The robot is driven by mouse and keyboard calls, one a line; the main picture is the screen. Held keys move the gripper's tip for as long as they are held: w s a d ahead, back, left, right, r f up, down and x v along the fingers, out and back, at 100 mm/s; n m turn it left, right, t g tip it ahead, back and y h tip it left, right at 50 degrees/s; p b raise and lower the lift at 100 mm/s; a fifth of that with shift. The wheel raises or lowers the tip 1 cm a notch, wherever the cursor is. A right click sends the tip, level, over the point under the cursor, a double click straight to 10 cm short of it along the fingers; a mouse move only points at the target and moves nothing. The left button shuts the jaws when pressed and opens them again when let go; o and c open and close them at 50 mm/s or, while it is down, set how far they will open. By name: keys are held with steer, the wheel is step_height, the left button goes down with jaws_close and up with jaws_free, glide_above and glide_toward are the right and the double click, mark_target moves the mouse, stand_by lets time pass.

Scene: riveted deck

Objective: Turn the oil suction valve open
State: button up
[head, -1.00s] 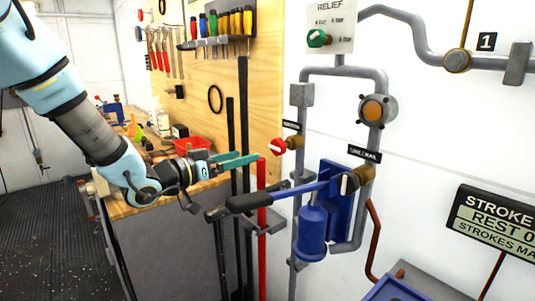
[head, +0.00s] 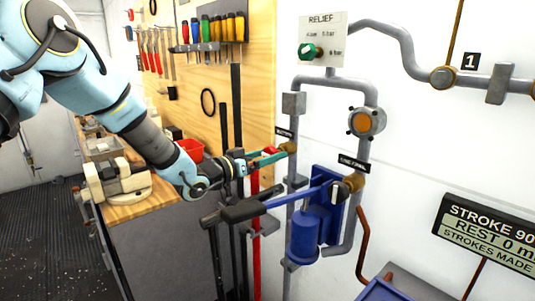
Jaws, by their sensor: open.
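My gripper (head: 272,157) is open, its teal fingers pointing right at the red-handled valve (head: 270,150) on the left grey pipe. The red handle shows between or just behind the fingers; whether they touch it I cannot tell. The fingers partly hide the handle, so its angle is unclear. Its brass body (head: 288,147) shows at the pipe, with a small black label (head: 285,133) above, too small to read. Another brass valve (head: 355,182) with a white handle (head: 335,192) sits on the right pipe, under another black label (head: 354,163).
A blue hand pump (head: 304,235) with a long black-gripped lever (head: 243,211) juts out just below my gripper. A green relief knob (head: 308,51) is above. A workbench (head: 130,208) with a red bin (head: 190,150) stands at left.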

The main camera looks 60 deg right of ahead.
steer(key=shift+c, duration=0.3)
steer(key=c, duration=1.3)
steer(key=shift+n, duration=0.3)
steer(key=n, duration=0.3)
steer(key=shift+w+n, duration=0.1)
steer(key=shift+n, duration=0.2)
steer(key=n, duration=0.4)
steer(key=shift+n, duration=0.3)
steer(key=n, duration=0.4)
steer(key=shift+f+n+p, duration=0.1)
steer(key=shift+n+p, duration=0.2)
steer(key=shift+p, duration=0.05)
steer(key=shift+n, duration=2.2)
